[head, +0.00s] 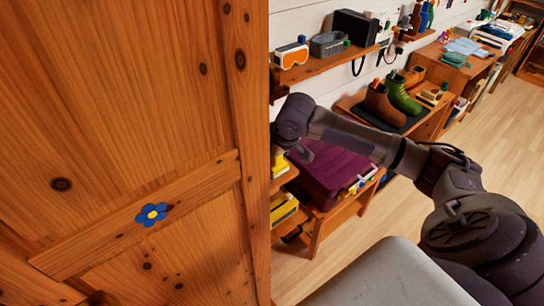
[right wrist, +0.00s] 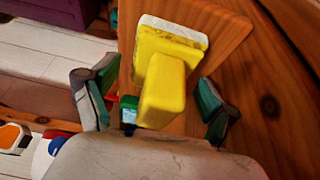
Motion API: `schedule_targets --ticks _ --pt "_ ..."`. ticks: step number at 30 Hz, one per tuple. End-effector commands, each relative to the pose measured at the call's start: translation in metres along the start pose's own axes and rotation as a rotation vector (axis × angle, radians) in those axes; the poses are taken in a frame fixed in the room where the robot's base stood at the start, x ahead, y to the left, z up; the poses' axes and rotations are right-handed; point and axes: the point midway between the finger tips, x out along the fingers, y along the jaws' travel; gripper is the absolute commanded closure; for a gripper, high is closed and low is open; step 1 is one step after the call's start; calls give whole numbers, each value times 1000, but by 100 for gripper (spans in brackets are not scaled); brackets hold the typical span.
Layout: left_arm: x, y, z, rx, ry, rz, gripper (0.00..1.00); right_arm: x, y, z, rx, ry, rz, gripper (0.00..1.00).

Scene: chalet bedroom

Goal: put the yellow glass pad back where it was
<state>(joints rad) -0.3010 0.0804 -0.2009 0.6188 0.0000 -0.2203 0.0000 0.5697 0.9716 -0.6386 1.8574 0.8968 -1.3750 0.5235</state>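The yellow glass pad (right wrist: 163,85), a yellow handle with a white-edged head, shows in the right wrist view in front of a wooden board. My right gripper (right wrist: 160,78) has its two fingers spread on either side of it. Gaps show between the fingers and the yellow handle; whether the right finger touches the head's edge I cannot tell. In the head view my right arm reaches left, and its gripper (head: 303,152) is partly hidden by the wooden door. I cannot pick out the pad there. My left gripper is not in view.
A large wooden door (head: 130,120) with a blue flower fills the left of the head view. Beyond it are a purple box (head: 330,175), boots (head: 385,105) and a shelf with orange goggles (head: 291,55). A small green-blue item (right wrist: 129,110) is beside the pad. Floor is clear at right.

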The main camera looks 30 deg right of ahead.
Motion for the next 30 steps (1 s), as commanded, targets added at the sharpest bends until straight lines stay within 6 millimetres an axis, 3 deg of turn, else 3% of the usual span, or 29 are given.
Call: schedule_targets --ticks 10,21,30 --pt "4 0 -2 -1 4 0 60 -6 0 0 -1 2 1 13" --pt "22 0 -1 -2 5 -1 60 -63 0 0 0 3 0 13" --pt "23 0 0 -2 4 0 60 -76 0 0 0 0 0 13"
